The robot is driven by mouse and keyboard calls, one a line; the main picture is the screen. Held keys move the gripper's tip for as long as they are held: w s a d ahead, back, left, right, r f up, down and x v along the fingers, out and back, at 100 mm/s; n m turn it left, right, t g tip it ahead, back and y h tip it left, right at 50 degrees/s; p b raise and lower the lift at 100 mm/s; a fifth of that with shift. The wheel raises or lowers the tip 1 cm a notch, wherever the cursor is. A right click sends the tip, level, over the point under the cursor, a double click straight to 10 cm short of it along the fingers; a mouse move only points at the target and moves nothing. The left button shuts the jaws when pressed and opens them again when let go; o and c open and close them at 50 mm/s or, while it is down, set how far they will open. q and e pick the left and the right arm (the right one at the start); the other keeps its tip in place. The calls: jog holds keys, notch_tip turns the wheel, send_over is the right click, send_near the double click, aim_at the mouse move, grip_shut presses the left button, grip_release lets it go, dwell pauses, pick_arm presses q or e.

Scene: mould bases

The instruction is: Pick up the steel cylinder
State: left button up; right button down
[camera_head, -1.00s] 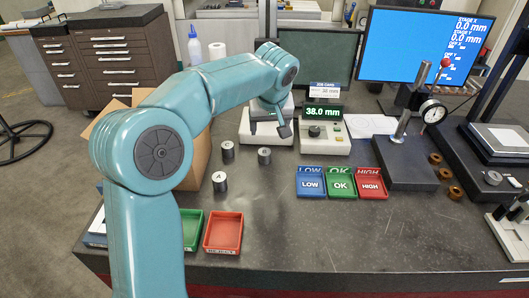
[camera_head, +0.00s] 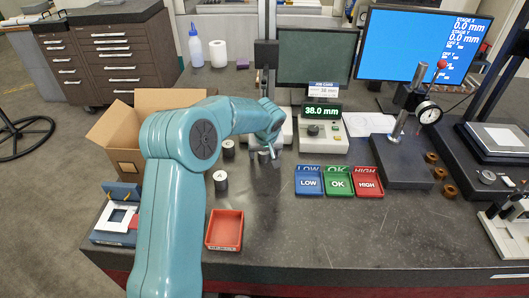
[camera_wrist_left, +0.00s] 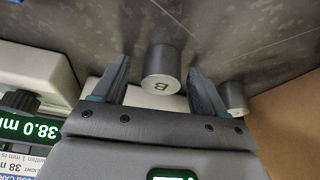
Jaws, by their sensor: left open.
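A grey steel cylinder marked B (camera_wrist_left: 161,70) stands on the dark bench. In the left wrist view it sits between and slightly beyond the two fingertips of my left gripper (camera_wrist_left: 158,76), with a gap on each side. The gripper is open and empty. In the head view my left gripper (camera_head: 268,153) points down at the bench and largely hides that cylinder. Two other steel cylinders stand to its left, one farther back (camera_head: 228,149) and one nearer (camera_head: 220,181). A second cylinder (camera_wrist_left: 232,98) shows beside the right finger in the left wrist view. My right gripper is not in view.
The readout device (camera_head: 323,143) stands right of the gripper. Blue (camera_head: 309,181), green (camera_head: 339,182) and red (camera_head: 367,182) trays lie farther right. A red tray (camera_head: 225,230) is in front, and a cardboard box (camera_head: 120,135) is at left.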

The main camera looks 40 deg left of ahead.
pick_arm(q)
jog(key=shift+s, duration=0.1)
jog(key=shift+c, duration=1)
jog(key=c, duration=1)
grip_shut()
jog(key=shift+r, duration=0.1)
